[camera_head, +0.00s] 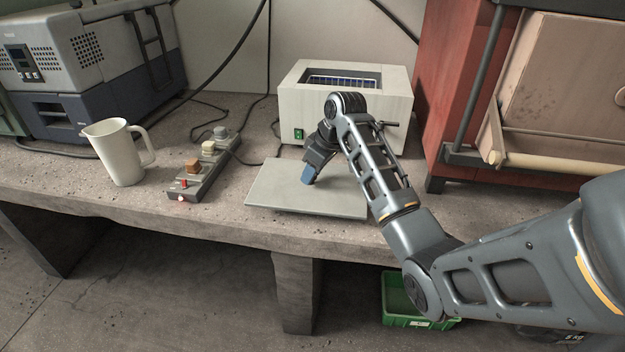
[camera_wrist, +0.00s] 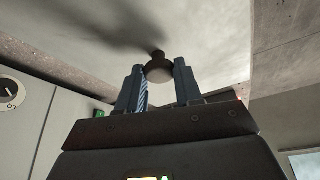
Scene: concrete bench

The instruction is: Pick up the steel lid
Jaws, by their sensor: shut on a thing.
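The steel lid (camera_head: 272,190) is a flat, pale grey rectangular plate at the front of the bench, in front of the white box. My gripper (camera_head: 308,181) comes down over the middle of the plate, with its blue-grey fingers pointing down. In the wrist view my gripper (camera_wrist: 158,82) has a finger on each side of a dark round knob (camera_wrist: 160,68) on the lid (camera_wrist: 212,35) and is shut on it. In the head view the fingers hide the knob. I cannot tell whether the plate touches the bench.
The white box (camera_head: 398,112) behind has an open top with a blue rack inside. Left stand a pale jug (camera_head: 117,155) and a switch strip (camera_head: 200,172) with cables. A red cabinet (camera_head: 450,75) stands right. A green crate (camera_head: 400,322) is below the bench (camera_head: 65,192).

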